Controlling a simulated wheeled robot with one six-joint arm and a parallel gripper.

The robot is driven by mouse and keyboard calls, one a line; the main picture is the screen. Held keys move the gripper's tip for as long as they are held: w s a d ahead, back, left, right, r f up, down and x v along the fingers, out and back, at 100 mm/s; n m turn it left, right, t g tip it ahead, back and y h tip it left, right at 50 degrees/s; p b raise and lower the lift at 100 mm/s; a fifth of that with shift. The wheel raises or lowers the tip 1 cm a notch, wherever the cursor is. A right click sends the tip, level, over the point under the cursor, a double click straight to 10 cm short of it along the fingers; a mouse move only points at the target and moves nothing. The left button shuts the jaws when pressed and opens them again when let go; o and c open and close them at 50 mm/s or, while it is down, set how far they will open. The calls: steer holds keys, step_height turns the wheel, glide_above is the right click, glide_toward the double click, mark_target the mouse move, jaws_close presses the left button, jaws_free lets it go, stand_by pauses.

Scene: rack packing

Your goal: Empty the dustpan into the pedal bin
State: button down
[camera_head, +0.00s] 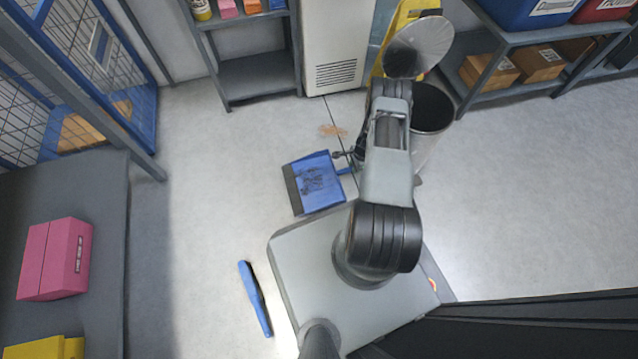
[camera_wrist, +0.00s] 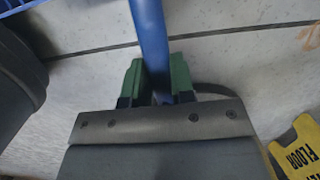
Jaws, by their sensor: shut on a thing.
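The blue dustpan (camera_head: 322,196) is left of my arm in the head view, with dark debris (camera_head: 316,180) lying in its pan. My gripper (camera_wrist: 155,82) is shut on its blue handle (camera_wrist: 150,35), between green finger pads; in the head view my arm partly hides this grip. I cannot tell whether the pan touches the floor. The grey pedal bin (camera_head: 424,145) stands right of my arm, partly hidden by it. Its round lid (camera_head: 420,47) is raised and the dark opening shows.
A blue brush (camera_head: 255,298) lies on the floor left of my base. A tan patch (camera_head: 333,130) is on the floor beyond the dustpan. A yellow floor sign (camera_head: 402,22) stands behind the bin; shelves line the back. Floor at the right is clear.

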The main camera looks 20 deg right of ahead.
step_height(320, 180, up, 8)
steer(key=p, duration=0.4)
steer(key=shift+f+p, duration=0.15)
steer(key=shift+p, duration=0.15)
